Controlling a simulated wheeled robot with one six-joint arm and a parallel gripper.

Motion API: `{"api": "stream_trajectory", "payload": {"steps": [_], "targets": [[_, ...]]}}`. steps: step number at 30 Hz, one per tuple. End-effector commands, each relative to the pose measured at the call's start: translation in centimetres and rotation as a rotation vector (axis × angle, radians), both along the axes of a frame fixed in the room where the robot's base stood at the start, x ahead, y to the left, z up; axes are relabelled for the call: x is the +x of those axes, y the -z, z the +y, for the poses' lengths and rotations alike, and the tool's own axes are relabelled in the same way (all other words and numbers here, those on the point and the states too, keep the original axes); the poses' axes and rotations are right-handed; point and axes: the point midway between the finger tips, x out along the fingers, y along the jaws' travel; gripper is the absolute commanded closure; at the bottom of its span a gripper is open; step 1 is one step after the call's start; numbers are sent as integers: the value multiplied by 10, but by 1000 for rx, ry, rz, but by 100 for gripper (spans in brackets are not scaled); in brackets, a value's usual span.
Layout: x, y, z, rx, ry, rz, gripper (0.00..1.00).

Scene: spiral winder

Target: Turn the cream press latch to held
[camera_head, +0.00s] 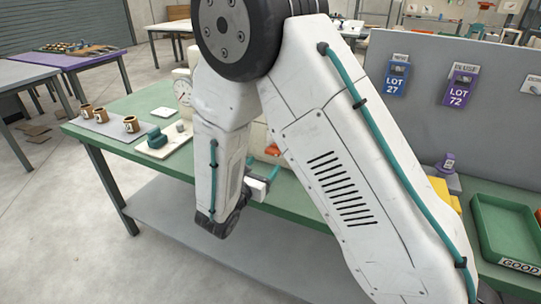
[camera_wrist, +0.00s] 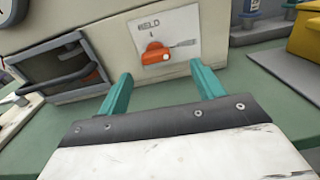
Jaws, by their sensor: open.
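The cream press (camera_wrist: 110,22) fills the upper part of the wrist view. Its latch is an orange knob (camera_wrist: 154,52) on a white plate with lettering that looks like HELD and a small mark above it. The knob lies roughly sideways, with a pale dot near its right end; a grey strip shows to its right. My gripper (camera_wrist: 160,82) is open and empty, its two teal fingers apart below and either side of the knob, not visibly touching it. In the head view my gripper (camera_head: 262,170) is at the green bench's front edge; my arm hides most of the press.
A dark opening with a bar handle (camera_wrist: 65,75) is left of the latch. The green bench (camera_head: 150,100) holds brown cups (camera_head: 130,123) at left and a green tray (camera_head: 505,228) at right. A yellow bin (camera_wrist: 305,35) stands right of the press.

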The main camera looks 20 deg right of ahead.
Motion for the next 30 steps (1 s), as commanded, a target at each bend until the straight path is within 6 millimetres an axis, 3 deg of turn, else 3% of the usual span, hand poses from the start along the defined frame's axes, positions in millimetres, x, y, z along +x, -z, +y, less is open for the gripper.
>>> {"api": "stream_trajectory", "payload": {"steps": [4,18,28,29,30], "targets": [[8,7,1,-18,-30,10,33],[54,6,-45,-16,-28,8,33],[58,6,-49,-16,-29,9,33],[58,6,-49,-16,-29,9,36],[58,6,-49,-16,-29,9,47]]}}
